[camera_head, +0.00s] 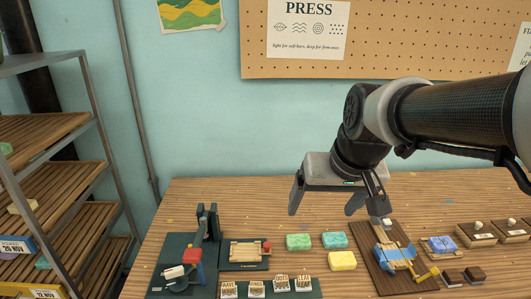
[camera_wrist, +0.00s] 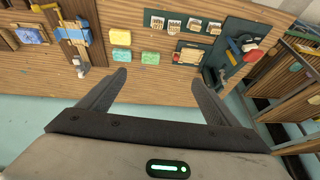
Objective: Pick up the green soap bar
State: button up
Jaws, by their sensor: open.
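The green soap bar (camera_head: 299,241) lies flat on the wooden table, left of a teal bar (camera_head: 335,239) and up-left of a yellow bar (camera_head: 342,260). In the wrist view the green bar (camera_wrist: 150,57) lies beyond the fingertips, between their directions, with the teal bar (camera_wrist: 121,54) to its left. My gripper (camera_head: 325,210) is open and empty, above and behind the bars. Its spread fingers (camera_wrist: 161,76) also show in the wrist view, apart from the soap.
A dark green press stand (camera_head: 208,245) and a stamp tray (camera_head: 244,253) stand left of the bars. Several stamps (camera_head: 281,284) line the front. A brown board with a blue-wrapped tool (camera_head: 393,255) lies to the right. A shelf rack (camera_head: 95,120) stands at far left.

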jog(key=b, duration=0.6)
send_near(299, 239)
jog(key=f+b, duration=0.1)
jog(key=a+f+b, duration=0.1)
jog(key=shift+w+a+f+g+h+b, duration=0.1)
jog(key=shift+w+f+g+h+b, duration=0.05)
jog(key=shift+w+g+h+b, duration=0.2)
jog(key=shift+w+d+b+x, duration=0.15)
jog(key=shift+b+x, duration=0.25)
jog(key=shift+x, duration=1.1)
jog(key=shift+w+d+b+x, duration=0.15)
jog(key=shift+b+x, duration=0.25)
jog(key=shift+x, duration=1.05)
jog(key=shift+c, duration=0.2)
jog(key=c, duration=1.1)
jog(key=shift+r, duration=0.25)
jog(key=shift+c, duration=0.2)
